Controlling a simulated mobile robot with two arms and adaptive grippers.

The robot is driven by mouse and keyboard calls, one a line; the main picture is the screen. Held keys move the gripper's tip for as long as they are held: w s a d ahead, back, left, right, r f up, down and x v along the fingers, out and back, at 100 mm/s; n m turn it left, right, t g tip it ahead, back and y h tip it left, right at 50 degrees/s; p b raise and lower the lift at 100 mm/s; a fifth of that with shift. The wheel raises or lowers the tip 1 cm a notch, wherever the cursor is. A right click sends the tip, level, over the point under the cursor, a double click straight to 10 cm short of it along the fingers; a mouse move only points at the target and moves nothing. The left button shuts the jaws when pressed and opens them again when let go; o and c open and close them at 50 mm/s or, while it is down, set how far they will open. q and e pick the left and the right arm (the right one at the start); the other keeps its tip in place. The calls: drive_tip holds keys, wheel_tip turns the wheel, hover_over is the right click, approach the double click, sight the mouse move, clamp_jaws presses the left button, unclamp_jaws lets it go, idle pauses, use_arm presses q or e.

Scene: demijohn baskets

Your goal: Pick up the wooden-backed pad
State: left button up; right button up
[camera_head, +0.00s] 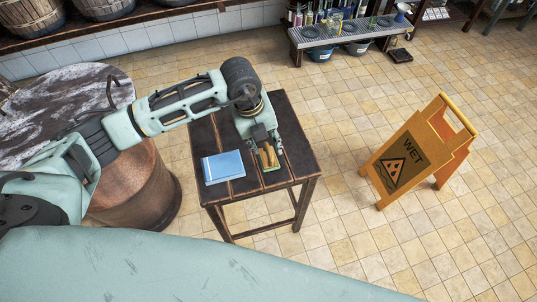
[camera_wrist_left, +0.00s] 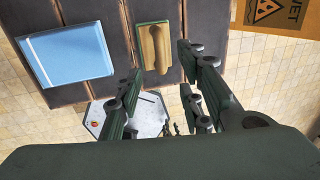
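The wooden-backed pad (camera_head: 268,160) lies near the front edge of a small dark wooden table (camera_head: 292,140). In the left wrist view the pad (camera_wrist_left: 153,47) shows a tan wooden grip on a green base. My left gripper (camera_head: 265,146) is above the table, over or just behind the pad, and partly covers it in the head view. In the left wrist view its fingers (camera_wrist_left: 160,72) are spread apart with nothing between them, and the pad shows beyond the tips. My right gripper is not in view.
A flat blue object (camera_head: 224,167) lies on the table left of the pad. A rusty barrel (camera_head: 150,190) stands to the left. A yellow wet-floor sign (camera_head: 415,155) stands to the right. A rack of bottles (camera_head: 345,30) is at the back. The tiled floor between is clear.

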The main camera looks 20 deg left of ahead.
sight(268, 151)
use_arm(q)
drive_tip(key=f, duration=0.3)
drive_tip(key=w+f, duration=0.1)
drive_tip(key=f, duration=0.1)
drive_tip(key=shift+d+p, duration=0.3)
drive_tip(key=shift+c, duration=0.4)
clamp_jaws()
